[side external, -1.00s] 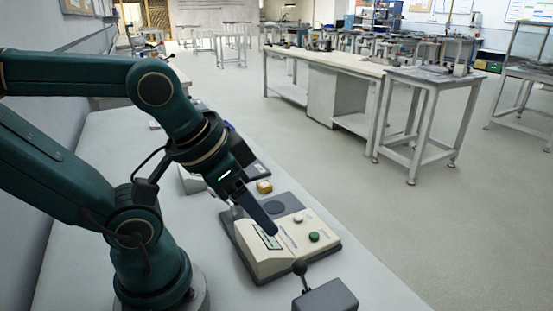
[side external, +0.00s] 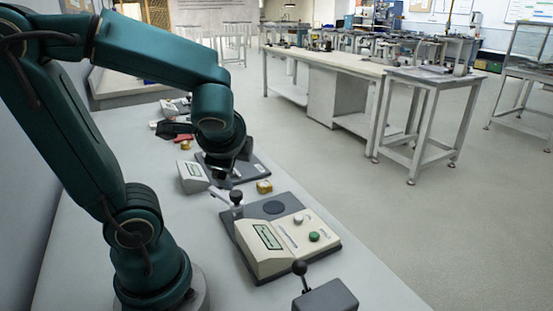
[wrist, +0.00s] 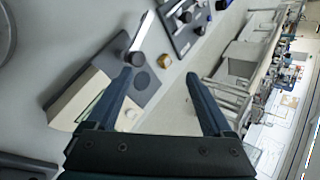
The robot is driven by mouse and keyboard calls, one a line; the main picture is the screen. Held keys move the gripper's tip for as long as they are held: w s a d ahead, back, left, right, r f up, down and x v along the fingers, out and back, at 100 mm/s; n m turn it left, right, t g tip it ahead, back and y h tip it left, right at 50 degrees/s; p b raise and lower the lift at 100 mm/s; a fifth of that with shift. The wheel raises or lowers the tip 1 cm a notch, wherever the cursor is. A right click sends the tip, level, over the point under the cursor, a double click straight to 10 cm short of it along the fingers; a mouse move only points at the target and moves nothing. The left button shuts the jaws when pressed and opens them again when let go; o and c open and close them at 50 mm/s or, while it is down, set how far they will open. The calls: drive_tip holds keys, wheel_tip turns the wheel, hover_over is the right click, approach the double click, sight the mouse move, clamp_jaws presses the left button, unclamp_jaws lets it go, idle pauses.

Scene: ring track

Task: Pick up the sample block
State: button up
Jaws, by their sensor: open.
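A small brass-yellow block (side external: 264,187), which I take to be the sample block, rests on the bench top just behind the cream instrument in the side external view.
The cream instrument (side external: 268,246) with green and white buttons stands on a dark base near the block. A black-knobbed lever (side external: 236,197) stands close to the block. Another device (side external: 192,177) is behind. A grey lever box (side external: 326,298) is at the front. The bench's right strip is clear.

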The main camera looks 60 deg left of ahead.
drive_tip(key=w+a+m+y, duration=0.3)
drive_tip(key=a+m, duration=0.1)
drive_tip(key=a, duration=0.1)
drive_tip(key=m+t+y, duration=0.2)
drive_tip(key=m, duration=0.9)
hover_over(264, 182)
drive_tip(key=s+d, duration=0.2)
drive_tip(key=d, duration=0.3)
wheel_tip(264, 182, down, 8)
drive_tip(key=shift+a+f, duration=0.1)
drive_tip(key=shift+f, duration=2)
drive_tip(key=f, duration=0.1)
drive_tip(key=a+f, duration=0.1)
drive_tip(key=f, duration=0.1)
drive_tip(key=shift+w+a+f, duration=0.1)
drive_tip(key=shift+w+a, duration=0.15)
drive_tip(key=shift+a, duration=0.05)
drive_tip(key=shift+w+a+f, duration=0.2)
drive_tip(key=shift+w+a, duration=0.05)
drive_tip(key=shift+a, duration=0.25)
clamp_jaws()
drive_tip(key=shift+r, duration=0.2)
